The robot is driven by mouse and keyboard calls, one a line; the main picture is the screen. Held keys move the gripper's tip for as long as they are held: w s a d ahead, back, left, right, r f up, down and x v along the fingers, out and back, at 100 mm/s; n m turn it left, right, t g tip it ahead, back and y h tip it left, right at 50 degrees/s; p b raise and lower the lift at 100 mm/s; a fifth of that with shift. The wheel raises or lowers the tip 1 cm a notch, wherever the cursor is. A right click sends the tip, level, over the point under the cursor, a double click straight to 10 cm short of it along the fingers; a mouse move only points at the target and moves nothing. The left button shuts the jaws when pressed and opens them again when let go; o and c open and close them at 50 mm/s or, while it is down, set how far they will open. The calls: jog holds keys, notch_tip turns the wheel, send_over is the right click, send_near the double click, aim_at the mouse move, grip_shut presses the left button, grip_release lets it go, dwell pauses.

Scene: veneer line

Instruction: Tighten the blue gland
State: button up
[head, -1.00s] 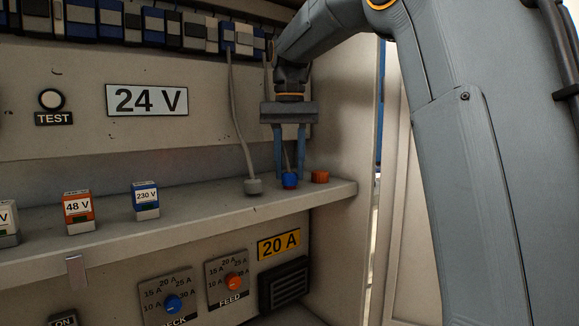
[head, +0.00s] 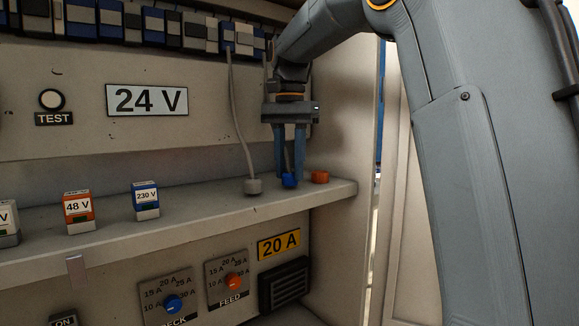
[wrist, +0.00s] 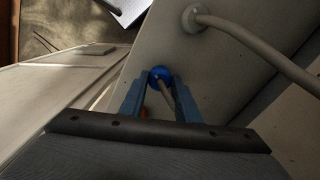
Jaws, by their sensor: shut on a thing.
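The blue gland (head: 289,180) sits on the shelf in the head view, between a grey gland and an orange one. It also shows in the wrist view (wrist: 159,73), with a grey cable running from it between the fingers. My gripper (head: 290,176) points straight down over it, and its blue fingers are shut on the gland from both sides. In the wrist view the fingertips (wrist: 160,80) meet the gland's sides. The fingers hide part of the gland and its cable.
The grey gland (head: 253,187) with its cable stands close left, and the orange gland (head: 320,177) close right. Blocks marked 48 V (head: 78,212) and 230 V (head: 146,200) stand farther left on the shelf (head: 200,212). The cabinet's side wall is near on the right.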

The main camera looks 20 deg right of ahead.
aim_at(290, 172)
jog(key=o, duration=1)
jog(key=shift+o, duration=0.2)
jog(key=shift+r+b, duration=1.05)
jog(key=shift+r, duration=2.85)
